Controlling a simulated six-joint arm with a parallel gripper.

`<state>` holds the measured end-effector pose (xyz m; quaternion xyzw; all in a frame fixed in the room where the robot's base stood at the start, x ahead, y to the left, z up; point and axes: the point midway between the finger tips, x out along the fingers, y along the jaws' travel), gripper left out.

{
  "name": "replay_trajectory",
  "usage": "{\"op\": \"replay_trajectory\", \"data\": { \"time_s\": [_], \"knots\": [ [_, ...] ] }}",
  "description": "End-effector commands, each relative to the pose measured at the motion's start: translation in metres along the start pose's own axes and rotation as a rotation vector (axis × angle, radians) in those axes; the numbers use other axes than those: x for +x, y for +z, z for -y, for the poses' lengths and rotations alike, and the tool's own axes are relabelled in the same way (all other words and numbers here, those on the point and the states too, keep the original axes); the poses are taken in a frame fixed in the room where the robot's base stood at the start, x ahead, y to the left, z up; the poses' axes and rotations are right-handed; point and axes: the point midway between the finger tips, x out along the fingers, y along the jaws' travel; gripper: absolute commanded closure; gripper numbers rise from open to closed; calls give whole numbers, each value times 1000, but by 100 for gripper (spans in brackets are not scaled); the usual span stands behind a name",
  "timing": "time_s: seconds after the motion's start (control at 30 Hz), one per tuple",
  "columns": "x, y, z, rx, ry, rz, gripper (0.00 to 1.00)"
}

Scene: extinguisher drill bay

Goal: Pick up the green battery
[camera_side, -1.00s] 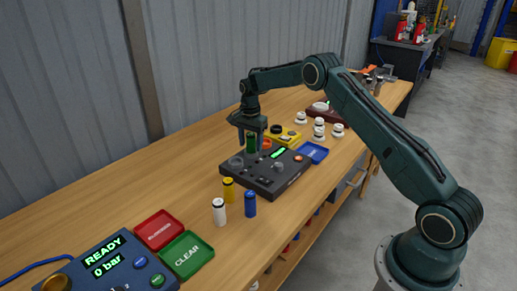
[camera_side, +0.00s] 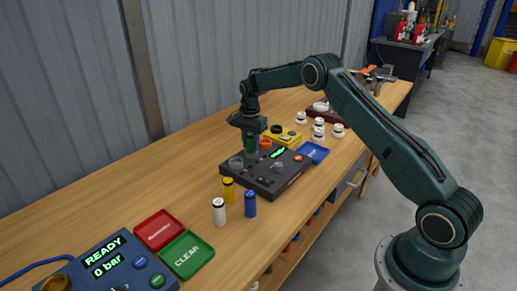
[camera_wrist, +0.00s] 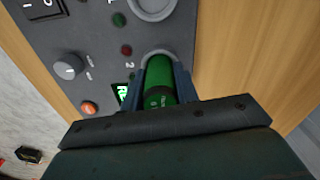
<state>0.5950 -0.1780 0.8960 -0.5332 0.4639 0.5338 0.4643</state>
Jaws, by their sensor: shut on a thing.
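The green battery (camera_side: 251,143) stands upright at a round socket of the dark tester box (camera_side: 285,186). In the wrist view the green battery (camera_wrist: 160,78) has its far end at the pale socket ring, and I cannot tell how deep it sits. My gripper (camera_side: 251,141) points down over the box, with its fingers shut on the battery. In the wrist view my gripper (camera_wrist: 158,88) has one blue-grey finger on each side of the battery.
Red (camera_side: 158,230) and green (camera_side: 187,255) trays lie at the front left.

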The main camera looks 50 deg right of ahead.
Motion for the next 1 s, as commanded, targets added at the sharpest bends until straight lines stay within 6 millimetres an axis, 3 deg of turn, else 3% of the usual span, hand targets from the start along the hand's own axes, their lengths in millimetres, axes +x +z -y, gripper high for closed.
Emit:
{"op": "replay_trajectory", "data": {
  "time_s": [0.27,0.47,0.67,1.0],
  "knots": [
    [-7,0,1,0,-2,-1,100],
    [-26,0,1,0,-4,-2,100],
    [-60,0,1,0,-6,-3,100],
    [-137,-1,1,0,-6,-4,100]
  ]
}}
